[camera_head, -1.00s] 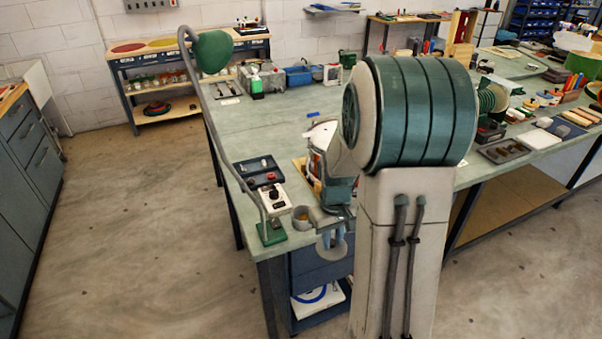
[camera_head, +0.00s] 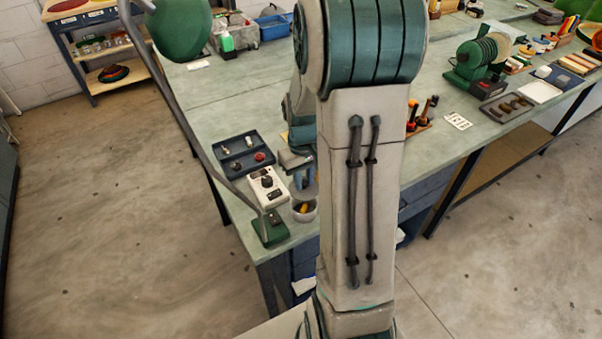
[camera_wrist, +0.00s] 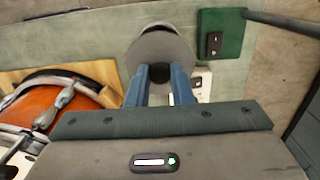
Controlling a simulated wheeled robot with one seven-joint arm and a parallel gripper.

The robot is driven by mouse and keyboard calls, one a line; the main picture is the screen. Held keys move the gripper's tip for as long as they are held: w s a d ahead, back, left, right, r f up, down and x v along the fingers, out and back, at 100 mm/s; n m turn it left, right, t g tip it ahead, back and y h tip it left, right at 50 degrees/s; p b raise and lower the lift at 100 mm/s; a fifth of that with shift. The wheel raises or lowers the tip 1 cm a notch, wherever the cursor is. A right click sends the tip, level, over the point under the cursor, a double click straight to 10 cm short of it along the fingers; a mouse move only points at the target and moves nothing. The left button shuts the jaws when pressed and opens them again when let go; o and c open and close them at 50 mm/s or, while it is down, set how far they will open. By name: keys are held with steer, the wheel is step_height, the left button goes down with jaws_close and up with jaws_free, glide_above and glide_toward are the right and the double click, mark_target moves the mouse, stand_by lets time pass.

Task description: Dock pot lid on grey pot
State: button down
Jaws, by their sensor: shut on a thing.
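My gripper (camera_wrist: 161,86) has its blue fingers shut on the pot lid (camera_wrist: 160,50), a round grey disc beyond the fingertips in the wrist view. In the head view my gripper (camera_head: 304,182) is just above the small grey pot (camera_head: 304,216), near the bench's front corner. Something yellow shows inside the pot. The lid cannot be made out clearly in the head view.
A white control box (camera_head: 267,187) and a green lamp base (camera_head: 269,230) stand left of the pot. A dark tray (camera_head: 245,154) with small parts lies behind them. An orange drum (camera_wrist: 55,103) on a wooden board is close on the left in the wrist view.

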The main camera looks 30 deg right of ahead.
mark_target(304, 184)
steer(key=shift+f+b, duration=1.6)
steer(key=shift+f, duration=0.85)
steer(key=shift+f+b, duration=0.6)
steer(key=c, duration=1.6)
jaws_free()
steer(key=shift+o, duration=0.2)
steer(key=shift+w+r+p, duration=0.2)
steer(key=shift+r+p, duration=3.9)
steer(key=shift+r, duration=1.45)
